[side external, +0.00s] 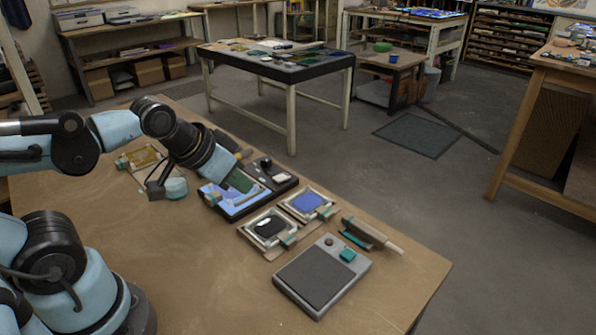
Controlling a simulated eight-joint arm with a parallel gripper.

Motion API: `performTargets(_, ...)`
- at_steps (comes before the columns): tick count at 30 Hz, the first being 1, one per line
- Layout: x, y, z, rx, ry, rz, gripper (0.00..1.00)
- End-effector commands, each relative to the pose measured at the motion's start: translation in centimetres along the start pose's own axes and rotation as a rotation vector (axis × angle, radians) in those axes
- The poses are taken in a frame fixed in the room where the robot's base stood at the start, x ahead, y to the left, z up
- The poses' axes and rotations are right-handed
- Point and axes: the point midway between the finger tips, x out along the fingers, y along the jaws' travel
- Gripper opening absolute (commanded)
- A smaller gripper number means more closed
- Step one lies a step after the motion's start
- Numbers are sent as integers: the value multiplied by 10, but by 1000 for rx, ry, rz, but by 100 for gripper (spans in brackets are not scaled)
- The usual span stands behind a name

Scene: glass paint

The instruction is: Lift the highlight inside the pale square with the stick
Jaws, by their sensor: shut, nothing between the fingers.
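My gripper (222,170) is at the end of my arm, low over the glass panel (232,203); it is shut and empty, and its fingertips are hard to make out. The panel has blue, lilac and dark green areas and lies tilted in the picture on the left of a black tray (271,187). A thin pale strip, perhaps the stick, lies along the panel's right side. I cannot tell the pale square or its highlight apart at this size.
Right of the tray lie framed black (268,226) and blue (307,203) panels. A grey slab (322,276) with a teal block and a brush-like tool (371,234) lie nearby. A teal pot (176,188) stands left. The table's front middle is bare.

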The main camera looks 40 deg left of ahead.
Motion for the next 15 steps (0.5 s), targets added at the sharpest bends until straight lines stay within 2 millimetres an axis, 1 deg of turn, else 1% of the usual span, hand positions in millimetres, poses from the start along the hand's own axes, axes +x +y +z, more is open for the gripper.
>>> performTargets(3, 0, 0, 0, 0, 0, 0, 0)
performTargets(4, 0, 0, 0, 0, 0, 0, 2)
performTargets(8, 0, 1, -3, 15, -8, 6, 21)
performTargets(9, 0, 2, -6, 30, -15, 12, 28)
performTargets(11, 1, 5, -12, 64, -32, 27, 36)
performTargets(15, 6, 15, -33, 194, -89, 90, 36)
